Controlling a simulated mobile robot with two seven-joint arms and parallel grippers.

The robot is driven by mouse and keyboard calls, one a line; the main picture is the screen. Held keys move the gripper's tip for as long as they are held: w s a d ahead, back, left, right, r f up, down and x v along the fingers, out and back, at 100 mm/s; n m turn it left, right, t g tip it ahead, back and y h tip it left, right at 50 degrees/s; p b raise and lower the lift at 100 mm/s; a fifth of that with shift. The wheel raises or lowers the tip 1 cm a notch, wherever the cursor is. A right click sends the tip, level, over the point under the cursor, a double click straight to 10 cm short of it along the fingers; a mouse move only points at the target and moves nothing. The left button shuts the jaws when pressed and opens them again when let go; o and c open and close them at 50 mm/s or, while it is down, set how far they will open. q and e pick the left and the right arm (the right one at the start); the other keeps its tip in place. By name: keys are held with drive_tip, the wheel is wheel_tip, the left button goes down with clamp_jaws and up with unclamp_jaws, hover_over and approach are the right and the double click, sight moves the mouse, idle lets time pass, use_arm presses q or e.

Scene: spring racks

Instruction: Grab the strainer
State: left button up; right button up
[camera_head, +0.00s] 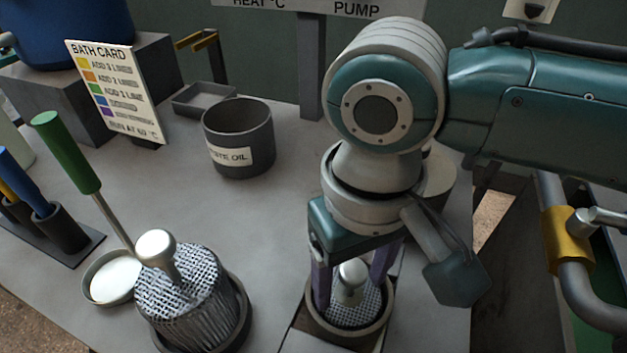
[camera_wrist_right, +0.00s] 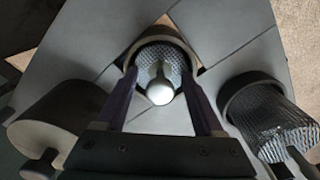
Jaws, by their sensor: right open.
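A mesh strainer with a pale round knob (camera_head: 350,270) sits in a dark round holder under my right arm; its mesh (camera_head: 352,307) shows below the knob. My right gripper (camera_head: 349,288) is open and points down, with a purple finger on each side of the knob. In the right wrist view the knob (camera_wrist_right: 160,90) lies between the open fingers, with a gap visible on both sides. A second, larger mesh basket with a similar knob (camera_head: 190,295) stands tilted in a dark round holder to the left; it shows at the right of the wrist view (camera_wrist_right: 285,122). My left gripper is not in view.
A dark oil pot (camera_head: 238,135) stands behind, beside a bath card (camera_head: 115,90). A green-handled tool (camera_head: 65,150) leans near a small white dish (camera_head: 112,278). A pipe with a yellow collar (camera_head: 567,237) is at right. The middle of the grey table is clear.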

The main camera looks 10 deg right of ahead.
clamp_jaws()
idle(0.5)
idle(0.8)
